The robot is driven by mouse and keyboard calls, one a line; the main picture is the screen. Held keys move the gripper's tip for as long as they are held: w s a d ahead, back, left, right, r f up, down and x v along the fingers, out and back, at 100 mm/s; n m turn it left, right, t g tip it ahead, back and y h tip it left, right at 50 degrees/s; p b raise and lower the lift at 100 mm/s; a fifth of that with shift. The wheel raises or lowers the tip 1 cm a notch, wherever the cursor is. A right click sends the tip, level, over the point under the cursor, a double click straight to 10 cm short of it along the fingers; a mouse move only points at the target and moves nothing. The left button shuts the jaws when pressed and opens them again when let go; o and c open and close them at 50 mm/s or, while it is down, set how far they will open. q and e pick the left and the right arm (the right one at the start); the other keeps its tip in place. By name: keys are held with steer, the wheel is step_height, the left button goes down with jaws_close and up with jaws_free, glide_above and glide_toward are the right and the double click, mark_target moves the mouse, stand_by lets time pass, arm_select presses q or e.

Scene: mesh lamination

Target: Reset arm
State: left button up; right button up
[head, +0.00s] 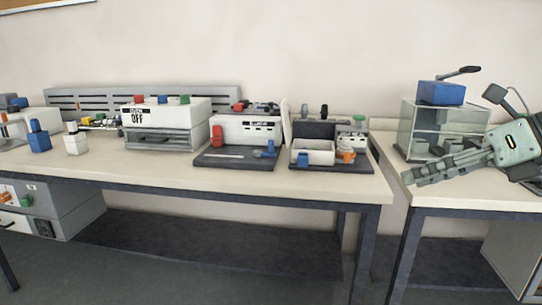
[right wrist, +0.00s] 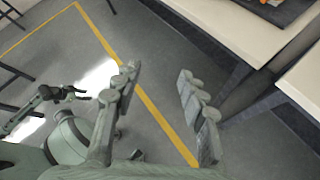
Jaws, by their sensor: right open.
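My right gripper (head: 408,176) is at the right of the head view, raised in front of the right table and the glass-sided box. Its fingers point left and hold nothing. In the right wrist view its two fingers (right wrist: 158,76) are spread apart with only floor between them. What looks like my left arm, with its gripper (right wrist: 76,93), shows small at the left of the right wrist view. Its jaws are too small to judge. The left arm is not in the head view.
The long table (head: 330,187) carries a white OFF machine (head: 165,113), two dark-based stations and small bottles. A glass-sided box (head: 422,127) with a blue block (head: 441,93) on top stands on the right table (head: 450,199). A gap separates the tables. Open floor (right wrist: 165,40) lies below the gripper.

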steer(key=w+a+f+m+t+y, duration=0.15)
steer(key=w+f+m+t, duration=0.25)
steer(key=w+m+t, duration=0.55)
steer(key=s+d+f+m+g+h, duration=0.1)
steer(key=d+f+m+h, duration=0.35)
steer(key=f+m, duration=0.55)
steer(key=s+d+f+m+g+h, duration=0.15)
steer(key=d+f+m+h, duration=0.35)
steer(key=f+m, duration=0.5)
steer(key=s+a+f+m+g+h, duration=0.1)
steer(key=s+f+m+g+h, duration=0.15)
steer(key=s+f, duration=0.45)
steer(key=s+a+f+m+g+h, duration=0.1)
steer(key=s+f+m+g, duration=0.15)
steer(key=f, duration=0.75)
arm_select(q)
steer(key=shift+s+f, duration=0.1)
steer(key=shift+f, duration=0.65)
arm_select(e)
steer(key=s+a+f+m+g+y, duration=0.1)
steer(key=s+a+f+m+g, duration=0.1)
steer(key=s+f, duration=0.4)
steer(key=s+a+f+m+g+y, duration=0.1)
steer(key=s+a+f+g, duration=0.3)
steer(key=s, duration=0.7)
step_height(320, 180, down, 2)
steer(key=shift+a+f+m+g, duration=0.15)
steer(key=shift+a+m+g, duration=0.15)
steer(key=shift+a+m, duration=0.6)
